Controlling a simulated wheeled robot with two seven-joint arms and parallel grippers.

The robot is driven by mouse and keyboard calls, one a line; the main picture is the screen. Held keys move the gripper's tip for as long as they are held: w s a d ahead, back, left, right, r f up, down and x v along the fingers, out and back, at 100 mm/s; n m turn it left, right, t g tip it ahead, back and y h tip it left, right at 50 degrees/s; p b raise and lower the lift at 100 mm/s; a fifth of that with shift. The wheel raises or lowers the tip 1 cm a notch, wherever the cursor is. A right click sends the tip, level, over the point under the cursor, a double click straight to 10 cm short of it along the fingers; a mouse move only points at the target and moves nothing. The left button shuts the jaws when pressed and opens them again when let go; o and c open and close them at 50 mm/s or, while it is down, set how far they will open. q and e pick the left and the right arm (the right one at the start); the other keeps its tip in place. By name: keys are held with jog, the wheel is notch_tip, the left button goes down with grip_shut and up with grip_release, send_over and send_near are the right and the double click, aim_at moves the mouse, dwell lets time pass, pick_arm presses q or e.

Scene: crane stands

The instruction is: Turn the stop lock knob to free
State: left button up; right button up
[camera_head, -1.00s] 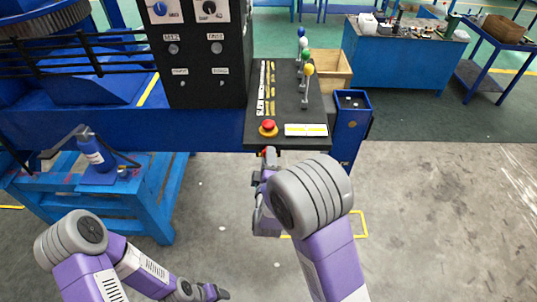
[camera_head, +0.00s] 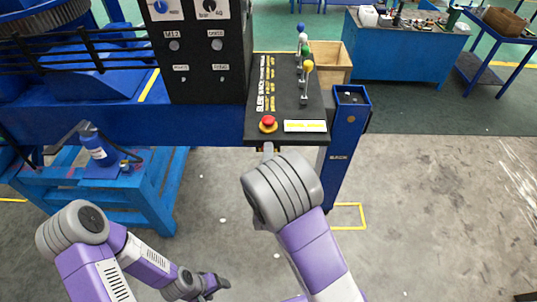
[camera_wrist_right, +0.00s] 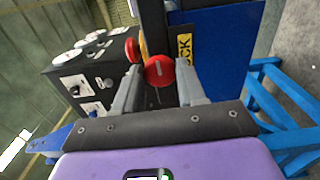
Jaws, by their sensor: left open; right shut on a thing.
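A round red knob (camera_wrist_right: 159,71) with a pale line across its face shows between my right fingers in the right wrist view. My right gripper (camera_wrist_right: 161,80) is shut on this knob, one finger on each side, at the front end of the black control console (camera_head: 260,90). In the head view my right wrist and forearm hide the knob and most of that gripper; a grey part shows just below the console edge. My left gripper (camera_head: 214,284) is open and empty, low over the floor, far from the console.
A red mushroom button (camera_head: 268,121) sits on the console top, near the levers with coloured balls (camera_head: 307,67). A blue post (camera_head: 345,140) stands right of the console. The floor in front is clear.

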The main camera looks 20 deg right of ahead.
jog(key=o, duration=1)
jog(key=v, duration=0.7)
jog(key=shift+s+b, duration=0.3)
jog(key=shift+b, duration=0.05)
